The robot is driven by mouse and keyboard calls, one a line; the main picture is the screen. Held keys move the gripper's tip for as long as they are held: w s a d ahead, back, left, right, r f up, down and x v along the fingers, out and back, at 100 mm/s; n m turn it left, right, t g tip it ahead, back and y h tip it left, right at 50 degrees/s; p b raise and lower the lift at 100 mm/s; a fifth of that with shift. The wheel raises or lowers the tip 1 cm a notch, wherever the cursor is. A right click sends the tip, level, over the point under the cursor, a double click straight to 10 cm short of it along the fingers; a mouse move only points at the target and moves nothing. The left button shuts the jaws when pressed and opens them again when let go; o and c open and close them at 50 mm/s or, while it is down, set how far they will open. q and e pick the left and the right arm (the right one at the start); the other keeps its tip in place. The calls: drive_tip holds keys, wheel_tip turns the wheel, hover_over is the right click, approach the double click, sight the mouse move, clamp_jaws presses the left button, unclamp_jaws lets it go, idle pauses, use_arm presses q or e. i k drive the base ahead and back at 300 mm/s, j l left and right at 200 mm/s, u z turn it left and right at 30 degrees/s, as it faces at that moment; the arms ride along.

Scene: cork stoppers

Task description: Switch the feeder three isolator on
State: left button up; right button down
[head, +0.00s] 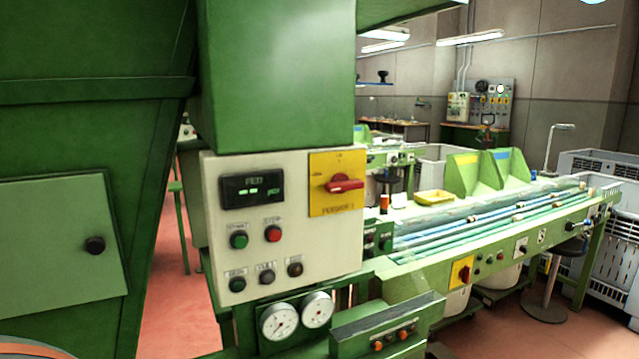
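The isolator is a red rotary handle (343,184) on a yellow square plate (323,202) in the head view. It sits at the right side of a cream control panel (232,275) on the green machine. The handle lies roughly horizontal. The lettering under it seems to read "FEEDER" and a number, too small to be sure. Small marks beside and above the handle are not readable. A display (252,190) on the panel is lit with green characters. Neither gripper is in view.
Below the display are a green button (239,240), a red button (273,234) and dark knobs. Two round gauges (279,321) and a green box (390,325) are under the panel. Another yellow plate with a red handle (461,272) is on the conveyor bench at right.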

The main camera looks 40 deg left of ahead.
sight(341, 182)
drive_tip(key=i+l+u, duration=0.15)
drive_tip(key=u, duration=0.2)
drive_tip(key=i+l+u, duration=0.1)
drive_tip(key=l+u, duration=0.25)
drive_tip(key=i+l+u, duration=0.1)
drive_tip(key=u, duration=0.25)
